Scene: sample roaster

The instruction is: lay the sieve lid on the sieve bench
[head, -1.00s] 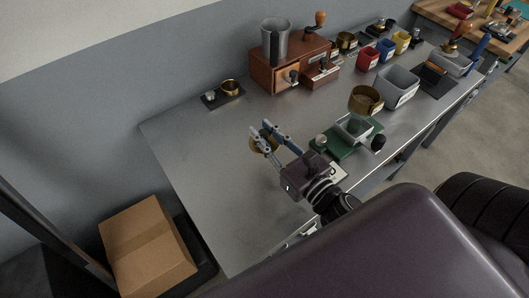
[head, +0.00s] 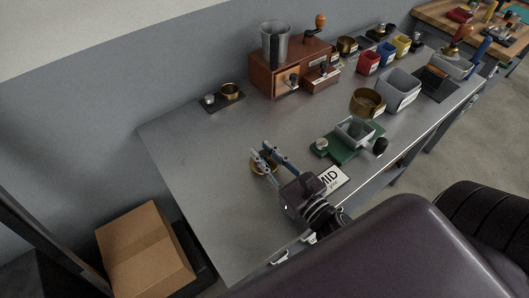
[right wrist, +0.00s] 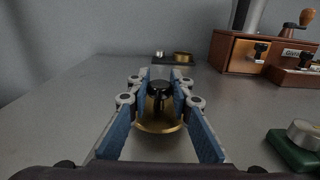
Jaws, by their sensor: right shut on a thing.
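The sieve lid, a round brass disc with a black knob, is in my right gripper (head: 261,152). The lid (head: 262,167) shows partly behind the fingers in the head view. In the right wrist view my right gripper (right wrist: 160,78) is shut on the knob, with the brass disc of the lid (right wrist: 158,128) level below the fingers. The lid is low over the grey metal bench (head: 205,165), which I take as the sieve bench; I cannot tell whether they touch. My left gripper is not in view.
A white "MID" card (head: 332,180) lies right of my right gripper. Beyond it are a green-based device (head: 345,155), a brass sieve cup (head: 367,102) and a grey bin (head: 399,90). A wooden grinder box (head: 276,76) and a black tray (head: 226,101) stand behind. The bench's left part is clear.

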